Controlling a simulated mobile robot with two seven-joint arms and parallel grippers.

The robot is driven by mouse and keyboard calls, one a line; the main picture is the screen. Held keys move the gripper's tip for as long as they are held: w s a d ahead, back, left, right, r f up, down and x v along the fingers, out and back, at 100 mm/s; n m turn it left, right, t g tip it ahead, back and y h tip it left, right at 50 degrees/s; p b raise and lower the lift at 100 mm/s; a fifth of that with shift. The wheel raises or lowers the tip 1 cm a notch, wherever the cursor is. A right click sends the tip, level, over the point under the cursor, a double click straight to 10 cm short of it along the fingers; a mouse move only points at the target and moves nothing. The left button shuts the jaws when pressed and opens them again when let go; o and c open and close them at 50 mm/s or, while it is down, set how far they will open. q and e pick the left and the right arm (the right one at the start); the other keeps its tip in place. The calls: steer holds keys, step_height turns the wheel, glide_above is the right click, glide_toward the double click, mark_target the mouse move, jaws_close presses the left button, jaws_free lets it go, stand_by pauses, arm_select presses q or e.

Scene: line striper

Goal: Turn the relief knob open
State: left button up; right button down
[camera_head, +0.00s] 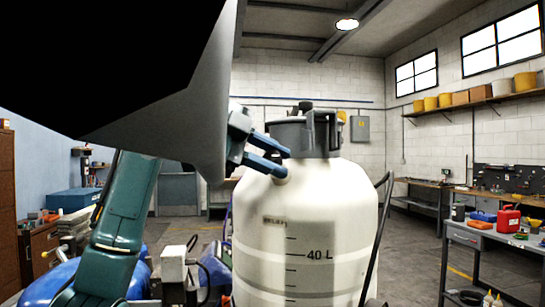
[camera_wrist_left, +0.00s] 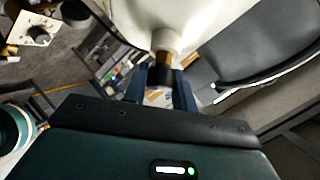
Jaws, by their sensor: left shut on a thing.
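A large white tank (camera_head: 300,215) with a "40 L" mark stands in the middle of the head view, a dark grey cap and collar (camera_head: 318,135) on top. My left gripper (camera_head: 283,163) reaches its blue fingers to the tank's upper left shoulder, beside the collar. In the left wrist view, the relief knob (camera_wrist_left: 160,76) is a small black piece on a brass stem (camera_wrist_left: 163,56) that comes out of a white boss on the tank. The left gripper's fingers (camera_wrist_left: 160,86) are shut around the knob. In the head view the fingers mostly hide the knob. My right gripper is not in view.
A dark curved handle bar (camera_head: 377,240) runs along the tank's right side. A grey bench (camera_head: 500,240) with a red can (camera_head: 509,219) stands at the far right. Machine parts (camera_head: 178,268) are left of the tank. Open floor (camera_head: 410,265) lies between tank and bench.

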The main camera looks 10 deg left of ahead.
arm_select(q)
steer(key=o, duration=1)
steer(key=b+v, duration=0.2)
steer(key=v, duration=1.1)
